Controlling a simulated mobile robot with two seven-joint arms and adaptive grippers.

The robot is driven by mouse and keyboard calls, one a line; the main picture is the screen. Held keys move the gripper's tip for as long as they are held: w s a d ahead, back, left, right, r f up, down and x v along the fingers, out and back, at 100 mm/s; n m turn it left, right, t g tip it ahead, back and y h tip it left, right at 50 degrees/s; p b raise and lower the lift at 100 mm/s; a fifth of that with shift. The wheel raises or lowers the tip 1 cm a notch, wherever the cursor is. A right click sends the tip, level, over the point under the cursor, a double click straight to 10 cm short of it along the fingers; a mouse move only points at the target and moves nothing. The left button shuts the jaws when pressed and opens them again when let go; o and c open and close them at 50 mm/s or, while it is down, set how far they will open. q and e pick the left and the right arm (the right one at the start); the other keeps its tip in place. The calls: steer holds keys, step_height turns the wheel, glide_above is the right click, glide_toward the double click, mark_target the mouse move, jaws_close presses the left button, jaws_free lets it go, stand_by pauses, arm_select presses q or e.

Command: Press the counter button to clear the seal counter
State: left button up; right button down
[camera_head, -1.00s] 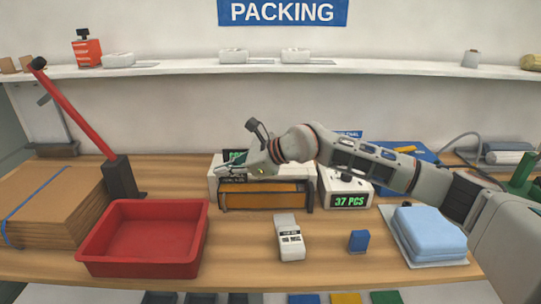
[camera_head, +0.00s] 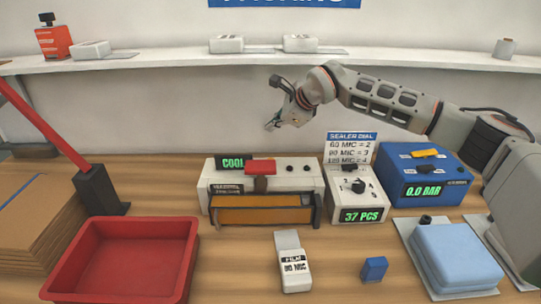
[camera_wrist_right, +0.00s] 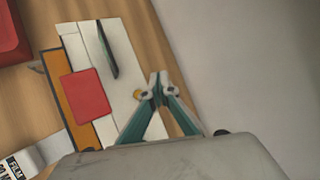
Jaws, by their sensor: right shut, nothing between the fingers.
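The seal counter (camera_head: 362,215) is a green "37 PCS" display on the front of a white box (camera_head: 340,208), right of the sealer. A black dial (camera_head: 355,187) sits on top of that box; I cannot tell which part is the counter button. The white sealer (camera_head: 300,178) shows "COOL" and has a red block (camera_head: 261,167) on top. My right gripper (camera_head: 273,126) is shut and empty, raised above and behind the sealer. In the right wrist view its closed fingertips (camera_wrist_right: 158,88) overlap the sealer's white top (camera_wrist_right: 125,70). My left gripper is out of view.
A blue pump box (camera_head: 425,172) reading "0.0 BAR" stands right of the counter box. A shelf (camera_head: 180,62) runs behind.

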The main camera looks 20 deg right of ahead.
steer(key=f+b, duration=0.2)
steer(key=f, duration=0.1)
steer(key=f+b, duration=0.2)
steer(key=f, duration=0.2)
steer(key=shift+s+a+f, duration=0.1)
steer(key=shift+s+f, duration=0.1)
steer(key=shift+f, duration=0.05)
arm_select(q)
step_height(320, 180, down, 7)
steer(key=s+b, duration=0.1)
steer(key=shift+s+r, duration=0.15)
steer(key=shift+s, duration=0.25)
arm_select(e)
steer(key=shift+f, duration=0.6)
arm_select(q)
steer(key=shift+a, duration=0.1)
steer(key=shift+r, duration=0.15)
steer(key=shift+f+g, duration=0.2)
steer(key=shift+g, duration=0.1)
arm_select(e)
steer(key=shift+f, duration=0.4)
